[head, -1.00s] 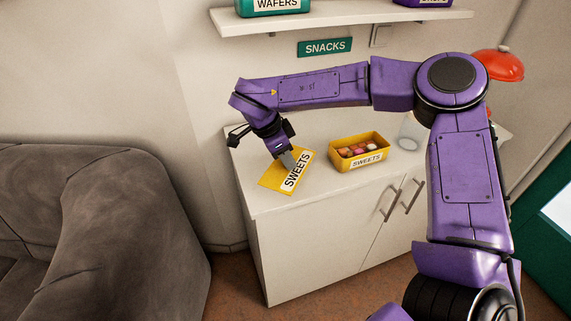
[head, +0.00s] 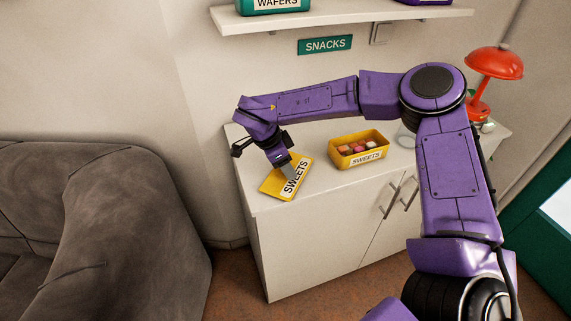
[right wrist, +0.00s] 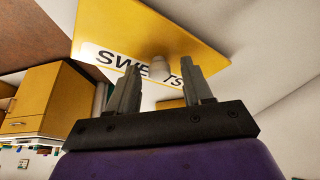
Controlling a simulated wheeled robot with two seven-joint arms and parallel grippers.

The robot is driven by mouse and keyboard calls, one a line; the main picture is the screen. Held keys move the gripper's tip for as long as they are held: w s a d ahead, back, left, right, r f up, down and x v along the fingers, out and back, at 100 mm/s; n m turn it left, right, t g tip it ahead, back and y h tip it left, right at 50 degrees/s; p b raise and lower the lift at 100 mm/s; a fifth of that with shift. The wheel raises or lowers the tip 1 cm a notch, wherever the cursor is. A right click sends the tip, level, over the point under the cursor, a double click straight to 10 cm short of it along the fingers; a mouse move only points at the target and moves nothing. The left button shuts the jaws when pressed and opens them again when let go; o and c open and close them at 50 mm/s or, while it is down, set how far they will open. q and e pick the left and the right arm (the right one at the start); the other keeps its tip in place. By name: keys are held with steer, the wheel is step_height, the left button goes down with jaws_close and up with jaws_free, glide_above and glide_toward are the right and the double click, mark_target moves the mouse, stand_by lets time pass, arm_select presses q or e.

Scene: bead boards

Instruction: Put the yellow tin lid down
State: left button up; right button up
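The yellow tin lid (head: 271,186) has a white SWEETS label and is at the left end of the white cabinet top, its near corner close to the front edge. I cannot tell whether it lies fully flat. In the right wrist view the lid (right wrist: 210,35) has a small pale knob (right wrist: 160,66). My right gripper (head: 287,172) is over the lid. In the right wrist view its fingers (right wrist: 160,75) are apart, one on each side of the knob, with gaps showing. My left gripper is out of view.
An open yellow SWEETS tin (head: 340,159) with several sweets stands right of the lid on the cabinet top (head: 320,180). A clear glass (head: 405,138) and a red lamp (head: 495,62) are further right. A shelf (head: 340,20) hangs above. A grey sofa (head: 120,220) stands left.

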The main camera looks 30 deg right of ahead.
steer(key=v, duration=1.2)
steer(key=shift+b, duration=0.4)
steer(key=shift+a, duration=0.1)
